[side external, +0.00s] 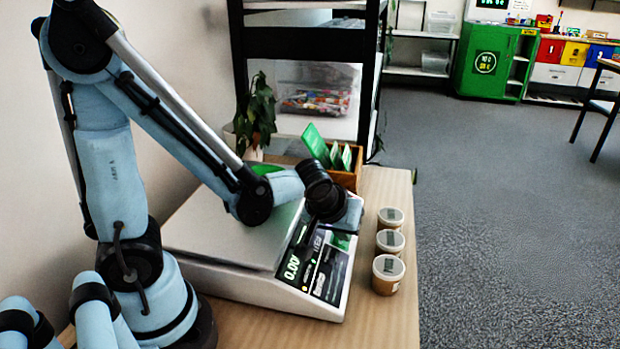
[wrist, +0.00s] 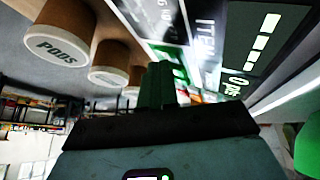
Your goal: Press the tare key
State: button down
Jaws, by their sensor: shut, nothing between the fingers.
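A white scale (side external: 235,262) with a flat weighing plate stands on the wooden table, its dark front panel (side external: 318,265) showing a lit reading. In the wrist view the panel (wrist: 265,45) appears upside down, with lit digits and printed labels. A green patch (wrist: 168,58) lies on the panel beyond my fingertips; I cannot read a tare label on it. My gripper (side external: 346,236) is over the panel's far end, near the cups. Its dark green fingers (wrist: 157,82) are shut and empty in the wrist view. I cannot tell whether they touch the panel.
Three lidded cups (side external: 388,274) stand in a row just right of the scale; they also show in the wrist view (wrist: 62,40). A wooden box with green cards (side external: 345,172) and a potted plant (side external: 256,112) stand behind. The table's right edge is close to the cups.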

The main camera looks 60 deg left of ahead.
jog(key=shift+r, duration=0.1)
dwell(0.3)
jog(key=shift+w+d+r, duration=0.2)
jog(key=shift+r, duration=0.4)
jog(key=shift+r, duration=0.1)
jog(key=shift+w+d+r, duration=0.25)
jog(key=shift+r, duration=0.5)
jog(key=shift+w+d+r, duration=0.2)
jog(key=shift+r, duration=0.5)
jog(key=shift+w+d+r, duration=0.25)
jog(key=shift+r, duration=0.5)
jog(key=s+r+m+t+h, duration=0.1)
jog(key=s+r+m+h, duration=0.1)
jog(key=s+m, duration=0.5)
jog(key=shift+s+a+r, duration=0.45)
jog(key=shift+s, duration=0.2)
